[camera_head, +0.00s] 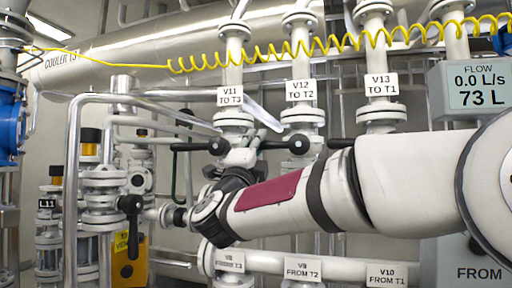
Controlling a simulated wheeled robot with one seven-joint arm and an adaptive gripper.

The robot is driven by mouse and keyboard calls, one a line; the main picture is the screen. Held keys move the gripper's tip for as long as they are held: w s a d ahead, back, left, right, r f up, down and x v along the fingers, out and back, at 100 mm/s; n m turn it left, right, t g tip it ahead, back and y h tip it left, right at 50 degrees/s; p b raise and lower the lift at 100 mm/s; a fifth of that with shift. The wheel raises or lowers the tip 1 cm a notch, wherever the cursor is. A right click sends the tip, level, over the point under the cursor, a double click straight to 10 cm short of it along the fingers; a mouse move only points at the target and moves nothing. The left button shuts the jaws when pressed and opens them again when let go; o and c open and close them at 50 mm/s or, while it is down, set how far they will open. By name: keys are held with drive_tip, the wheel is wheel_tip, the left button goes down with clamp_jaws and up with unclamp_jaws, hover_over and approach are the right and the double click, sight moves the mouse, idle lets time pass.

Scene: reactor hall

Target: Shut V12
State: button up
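The label V12 TO T2 (301,90) hangs on a white vertical pipe in the upper middle of the head view. Below it is the V12 valve, with a black lever (275,145) that points left from a round black hub (298,145). The lever lies level, across the upright pipe. My arm comes in from the right and passes below and in front of the valve. Its dark wrist joint shows at the lower left of V12, apart from the lever in the picture.
V11's lever (190,147) also points left; V13's lever (338,143) does too, its hub hidden by my arm. A yellow coiled hose (330,50) hangs across the top. A flow display (478,86) reads 0.0 L/s and 73 L. Pipes crowd the left.

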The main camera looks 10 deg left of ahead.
drive_tip(key=shift+o, duration=0.6)
drive_tip(key=v, duration=1.2)
